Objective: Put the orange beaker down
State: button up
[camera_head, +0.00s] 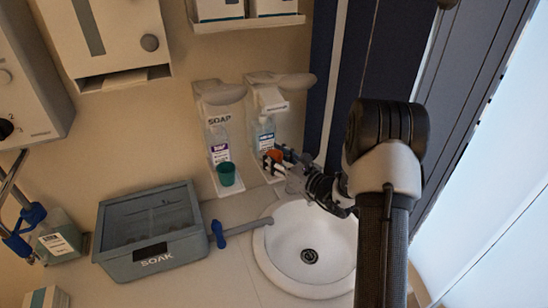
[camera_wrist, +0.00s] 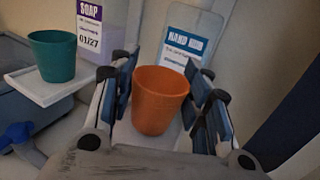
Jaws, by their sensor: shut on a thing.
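The orange beaker (camera_wrist: 160,100) stands upright between the two blue-padded fingers of my gripper (camera_wrist: 163,105) in the wrist view. My gripper is shut on it. In the head view my gripper (camera_head: 279,160) is above the back edge of the sink, in front of the hand rub dispenser, and only a small part of the orange beaker (camera_head: 275,155) shows. The hand rub dispenser's pale drip tray appears behind and below the beaker; I cannot tell whether the beaker touches it.
A green beaker (camera_head: 226,174) stands on the soap dispenser's tray, left of my gripper. A white round sink (camera_head: 290,262) lies below. A grey SOAK tub (camera_head: 150,262) and a blue-handled tap (camera_head: 218,234) are to the left. Bare counter (camera_head: 225,285) lies between tub and sink.

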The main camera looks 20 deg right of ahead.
jog(key=shift+f, duration=0.15)
jog(key=o, duration=1.1)
